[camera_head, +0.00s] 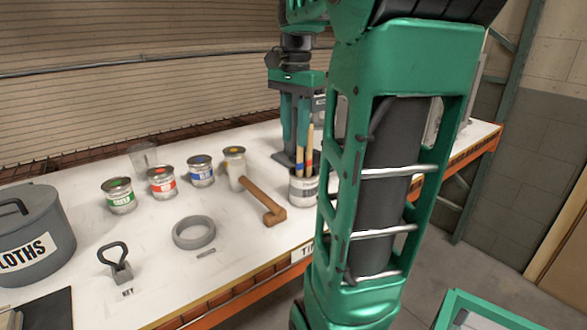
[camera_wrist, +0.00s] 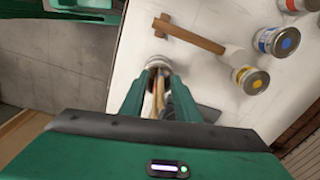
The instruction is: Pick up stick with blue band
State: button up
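A white cup (camera_head: 303,187) stands near the table's front edge and holds several upright wooden sticks. The stick with a blue band (camera_head: 299,157) is on the left, and a stick with a red band (camera_head: 309,158) is on the right. My gripper (camera_head: 294,150) points down at the cup, its fingers beside the upper parts of the sticks. In the wrist view my gripper (camera_wrist: 158,88) is open, with sticks (camera_wrist: 156,98) between its fingers above the cup (camera_wrist: 158,63). The bands cannot be told apart there.
A wooden mallet (camera_head: 262,200) lies left of the cup. Green (camera_head: 118,196), red (camera_head: 162,183), blue (camera_head: 201,171) and yellow (camera_head: 234,160) paint cans stand behind it. A grey ring (camera_head: 194,233), a key block (camera_head: 119,264) and a cloths bin (camera_head: 32,235) are further left.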

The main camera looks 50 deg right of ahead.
aim_at(300, 156)
jog(key=shift+w+d+r+m, duration=0.25)
jog(key=shift+d+r+m, duration=0.65)
jog(key=shift+d+r, duration=0.25)
jog(key=shift+s+d, duration=0.1)
jog(key=shift+d, duration=0.2)
jog(key=shift+m, duration=0.3)
jog(key=shift+w+d+f, duration=0.1)
jog(key=shift+f, duration=2.5)
jog(key=shift+w+d+f, duration=0.1)
jog(key=shift+f, duration=2.5)
grip_shut()
